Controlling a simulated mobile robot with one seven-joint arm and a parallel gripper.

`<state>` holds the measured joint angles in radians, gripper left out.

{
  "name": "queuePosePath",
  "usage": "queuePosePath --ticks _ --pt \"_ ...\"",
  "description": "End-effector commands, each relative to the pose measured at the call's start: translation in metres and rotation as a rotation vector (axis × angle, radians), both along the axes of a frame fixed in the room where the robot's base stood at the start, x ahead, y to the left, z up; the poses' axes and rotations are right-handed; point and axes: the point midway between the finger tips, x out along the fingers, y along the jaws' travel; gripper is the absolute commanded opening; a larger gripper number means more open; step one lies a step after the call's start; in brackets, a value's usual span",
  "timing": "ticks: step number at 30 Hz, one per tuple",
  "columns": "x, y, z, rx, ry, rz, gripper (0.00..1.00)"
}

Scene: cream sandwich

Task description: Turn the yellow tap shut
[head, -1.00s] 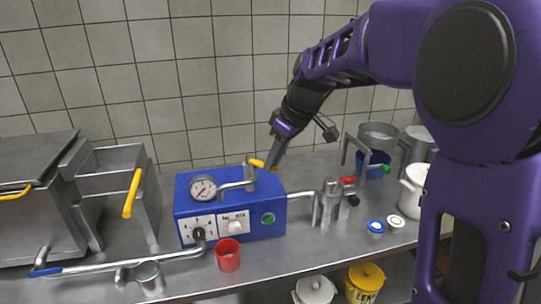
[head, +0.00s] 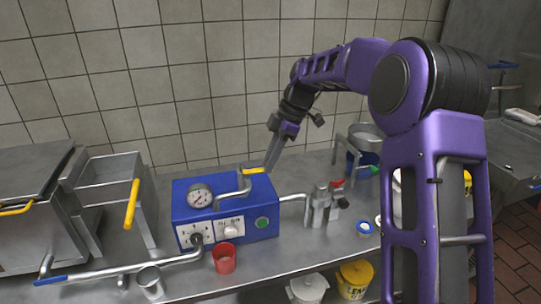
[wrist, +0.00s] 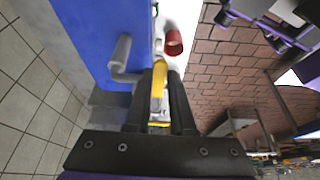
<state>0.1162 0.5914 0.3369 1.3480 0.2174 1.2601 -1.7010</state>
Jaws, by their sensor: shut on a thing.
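The yellow tap handle (head: 253,171) sits on the grey pipe (head: 245,184) at the top of the blue machine (head: 262,201). In the head view it lies nearly level, left to right. My gripper (head: 268,168) comes down from the upper right and is shut on the handle's right end. In the wrist view the yellow handle (wrist: 159,78) runs lengthwise between the two dark fingers of my gripper (wrist: 160,70). The fingers hide part of it.
A round gauge (head: 199,196) and dials are on the machine. A red cup (head: 224,257) and a metal cup (head: 150,281) stand in front. A metal fitting with a red lever (head: 337,183) is to the right. A tiled wall (head: 180,90) is behind.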

Motion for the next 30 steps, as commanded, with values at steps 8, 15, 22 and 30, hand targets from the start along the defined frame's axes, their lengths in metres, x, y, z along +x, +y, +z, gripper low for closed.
queuePosePath --ticks 8,15,22,30 --pt "0.0042 0.0012 0.0009 0.001 -0.002 0.061 0.00" --pt "0.0044 0.0013 0.0003 0.000 -0.003 0.067 0.00" --pt "0.0044 0.0014 0.0005 0.000 -0.004 0.067 0.31" --pt "0.0040 0.0013 0.0002 0.000 -0.001 0.066 0.53"
